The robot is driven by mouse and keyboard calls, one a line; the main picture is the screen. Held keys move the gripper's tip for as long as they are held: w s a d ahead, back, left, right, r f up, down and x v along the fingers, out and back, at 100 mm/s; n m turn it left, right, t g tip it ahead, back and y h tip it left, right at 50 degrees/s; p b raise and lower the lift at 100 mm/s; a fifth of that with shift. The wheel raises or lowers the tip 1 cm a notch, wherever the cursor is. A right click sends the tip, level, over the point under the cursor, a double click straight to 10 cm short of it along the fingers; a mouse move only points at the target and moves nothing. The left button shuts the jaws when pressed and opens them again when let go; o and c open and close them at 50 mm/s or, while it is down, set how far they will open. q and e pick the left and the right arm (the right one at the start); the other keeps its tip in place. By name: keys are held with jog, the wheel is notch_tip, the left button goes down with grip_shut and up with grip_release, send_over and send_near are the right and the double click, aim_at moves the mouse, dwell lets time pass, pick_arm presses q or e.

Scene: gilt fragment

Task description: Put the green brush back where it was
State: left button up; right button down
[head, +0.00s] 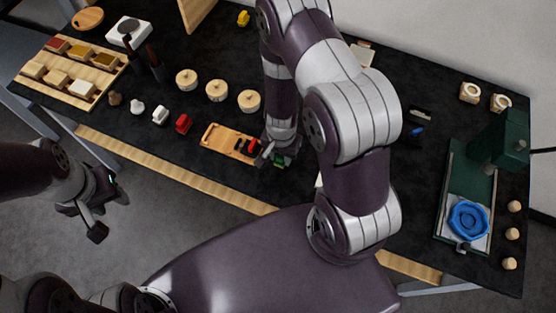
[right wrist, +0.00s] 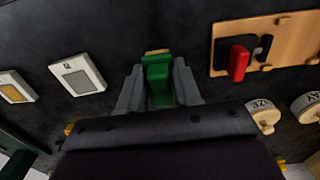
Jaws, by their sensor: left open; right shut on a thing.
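The green brush (head: 279,161) is between the fingers of my right gripper (head: 271,153), just right of a wooden board (head: 213,139) on the dark table. In the right wrist view the green brush (right wrist: 158,80) shows between both grey fingers of my right gripper (right wrist: 158,88), which is shut on it. Whether it touches the table I cannot tell. The wooden board (right wrist: 222,58) there holds a red piece (right wrist: 239,63) and a black piece (right wrist: 264,47), with bare wood beside them. My left gripper (head: 103,207) is open and empty, off the table's front edge.
Round wooden-topped pots (head: 217,91) stand behind the board. Small red (head: 183,123) and white (head: 160,115) pieces lie to its left. Pale cards (right wrist: 76,76) lie left of the brush in the wrist view. A green press (head: 497,145) stands at the right.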

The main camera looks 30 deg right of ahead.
aim_at(281, 162)
notch_tip(281, 162, down, 4)
jog(key=shift+a+b, duration=0.1)
jog(key=shift+b, duration=0.45)
jog(key=shift+s+f, duration=0.1)
jog(key=shift+f, duration=0.15)
jog(key=c, duration=1.2)
grip_release()
jog(key=shift+f, duration=0.1)
jog(key=o, duration=0.4)
